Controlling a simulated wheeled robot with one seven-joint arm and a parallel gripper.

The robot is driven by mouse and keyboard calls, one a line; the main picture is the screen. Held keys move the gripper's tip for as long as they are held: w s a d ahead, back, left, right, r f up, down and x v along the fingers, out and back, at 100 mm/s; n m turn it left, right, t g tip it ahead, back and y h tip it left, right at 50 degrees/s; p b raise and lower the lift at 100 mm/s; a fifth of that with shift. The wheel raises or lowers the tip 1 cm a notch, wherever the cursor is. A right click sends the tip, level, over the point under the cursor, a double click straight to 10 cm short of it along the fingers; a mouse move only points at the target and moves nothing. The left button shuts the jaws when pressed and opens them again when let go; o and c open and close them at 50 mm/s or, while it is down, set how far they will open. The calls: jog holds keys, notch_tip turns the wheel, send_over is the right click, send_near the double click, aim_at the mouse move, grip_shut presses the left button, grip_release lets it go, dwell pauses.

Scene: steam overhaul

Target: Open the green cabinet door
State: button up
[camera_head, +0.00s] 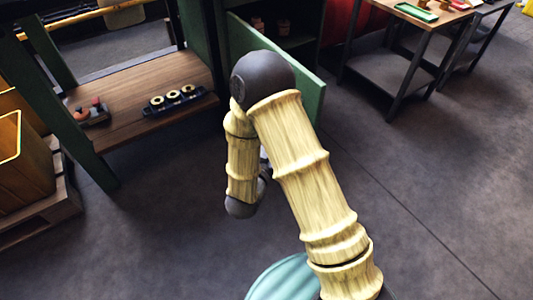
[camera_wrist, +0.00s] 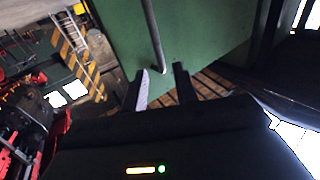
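The green cabinet door (camera_head: 308,78) stands swung out from the dark cabinet in the head view, with shelf space showing behind it. My arm covers part of the door there. In the wrist view the door's green face (camera_wrist: 205,35) fills the upper middle, with a grey bar handle (camera_wrist: 153,35) on it. My gripper (camera_wrist: 162,70) is open, its two fingers apart. The handle's lower end appears between the fingertips; I cannot tell whether they reach around it. My gripper is hidden behind my arm in the head view.
A wooden workbench (camera_head: 150,75) stands left of the cabinet, holding a black rack with rings (camera_head: 175,99). Small pots (camera_head: 284,27) sit inside the cabinet. A table (camera_head: 425,18) with a green tray stands at upper right. Yellow bins (camera_head: 22,150) are at far left. Floor at right is clear.

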jog(key=p+v, duration=0.1)
jog(key=v, duration=0.5)
jog(key=shift+s, duration=0.2)
jog(key=shift+w, duration=0.1)
